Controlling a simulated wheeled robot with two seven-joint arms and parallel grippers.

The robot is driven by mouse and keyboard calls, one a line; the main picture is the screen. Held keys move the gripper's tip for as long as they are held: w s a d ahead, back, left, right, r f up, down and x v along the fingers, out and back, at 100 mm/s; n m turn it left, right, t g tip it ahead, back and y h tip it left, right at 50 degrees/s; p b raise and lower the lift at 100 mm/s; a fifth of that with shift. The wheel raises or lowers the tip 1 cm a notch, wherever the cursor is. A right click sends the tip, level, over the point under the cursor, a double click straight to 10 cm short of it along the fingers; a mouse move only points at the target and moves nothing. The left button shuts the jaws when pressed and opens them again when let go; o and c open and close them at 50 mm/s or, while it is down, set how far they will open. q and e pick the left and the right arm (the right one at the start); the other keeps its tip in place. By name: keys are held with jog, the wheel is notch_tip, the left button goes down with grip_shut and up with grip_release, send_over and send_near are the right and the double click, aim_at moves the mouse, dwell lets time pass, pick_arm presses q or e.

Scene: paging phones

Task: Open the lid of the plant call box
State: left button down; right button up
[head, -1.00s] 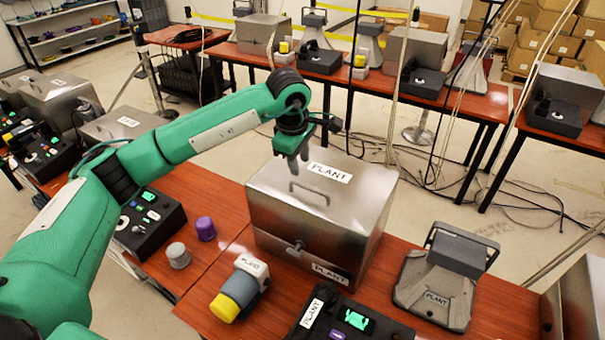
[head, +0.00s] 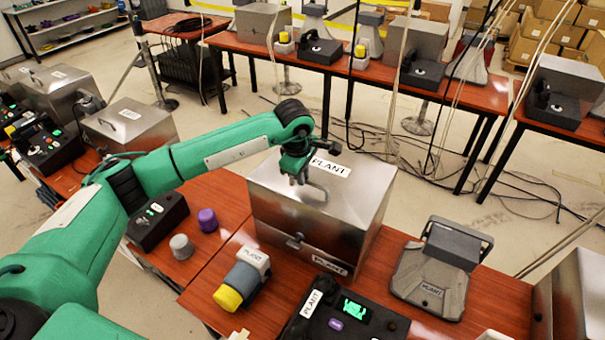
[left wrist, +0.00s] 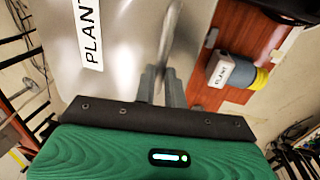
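The plant call box (head: 300,240) is a grey metal box with PLANT labels, standing on the red-brown table. Its lid (head: 350,190) looks closed, with a latch on the front. My left gripper (head: 299,181) is down at the lid's handle. In the left wrist view the handle (left wrist: 170,35) runs down between the two fingertips (left wrist: 162,72), which are close together and appear shut on it. The gripper hides part of the handle in the head view. My right gripper is not in view.
A yellow-ended grey cylinder labelled PLANT (head: 240,285) and a black console (head: 345,318) stand in front of the box. A grey PLANT device (head: 440,268) stands to its right. Purple (head: 207,220) and grey (head: 181,246) knobs are at left.

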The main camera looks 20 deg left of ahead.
pick_arm(q)
jog(key=shift+w, duration=0.1)
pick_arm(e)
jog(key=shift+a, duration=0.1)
